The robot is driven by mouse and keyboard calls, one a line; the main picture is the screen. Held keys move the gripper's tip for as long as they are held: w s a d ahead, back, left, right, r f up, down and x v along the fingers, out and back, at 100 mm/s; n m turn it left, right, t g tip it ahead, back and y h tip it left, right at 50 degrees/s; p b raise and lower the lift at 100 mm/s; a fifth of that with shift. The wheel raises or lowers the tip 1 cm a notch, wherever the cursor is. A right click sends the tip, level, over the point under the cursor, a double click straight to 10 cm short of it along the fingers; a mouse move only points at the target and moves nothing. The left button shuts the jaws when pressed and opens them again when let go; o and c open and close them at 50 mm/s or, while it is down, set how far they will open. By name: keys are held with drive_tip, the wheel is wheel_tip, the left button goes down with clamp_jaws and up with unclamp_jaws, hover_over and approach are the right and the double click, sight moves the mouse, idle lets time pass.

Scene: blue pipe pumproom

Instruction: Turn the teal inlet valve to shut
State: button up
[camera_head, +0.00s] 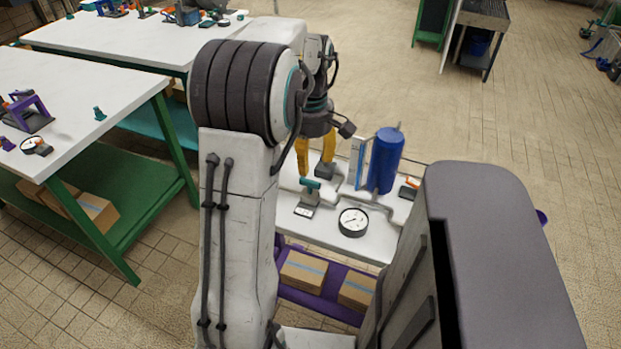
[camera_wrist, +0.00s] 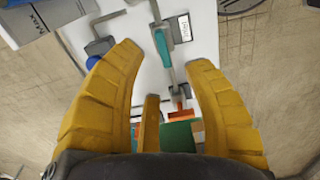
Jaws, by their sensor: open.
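The teal inlet valve (camera_head: 310,184) sits on a grey mount on the white bench (camera_head: 289,222), with a small label plate in front. In the wrist view its teal handle (camera_wrist: 161,46) lies lengthwise beside a label plate (camera_wrist: 185,27) whose print I cannot read for certain. My gripper (camera_wrist: 164,56) is open, with its yellow fingers spread to the left and right of the handle's line. In the head view my gripper (camera_head: 314,168) points down just behind and above the valve. It appears empty; contact with the handle cannot be told.
A round gauge (camera_head: 353,222) and an upright blue cylinder (camera_head: 387,160) stand right of the valve. An orange part (camera_wrist: 180,97) and a green piece (camera_wrist: 181,136) lie below the handle in the wrist view. Boxes (camera_head: 303,272) sit on the shelf beneath. Another white table (camera_head: 70,90) is left.

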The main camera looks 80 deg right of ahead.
sight(310, 187)
drive_tip(key=shift+f+b, duration=0.45)
drive_tip(key=shift+f, duration=2.85)
clamp_jaws()
